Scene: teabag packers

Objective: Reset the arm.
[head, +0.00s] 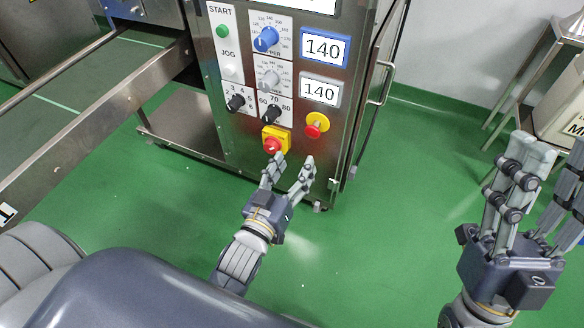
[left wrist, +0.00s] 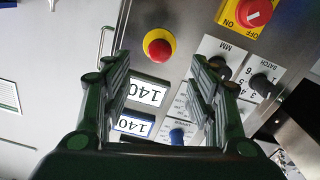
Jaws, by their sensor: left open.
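My left gripper (head: 294,161) is open and empty in front of the lower part of a steel control panel (head: 335,75). Its fingertips show near a red knob on a yellow plate (head: 273,144) and below a red emergency button (head: 315,124); I cannot tell whether they touch the panel. In the left wrist view its two fingers (left wrist: 160,65) stand apart, with the panel beyond them. My right gripper (head: 556,155) is raised at the right edge of the head view, fingers apart and nothing seen between them. Part of it is cut off.
The panel has a green start button (head: 223,31), a blue dial (head: 266,38) and two displays reading 140 (head: 325,47). A steel rail (head: 95,115) runs along the left. A steel stand with a pale box (head: 560,108) is at the right. Green floor (head: 400,200) lies clear between.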

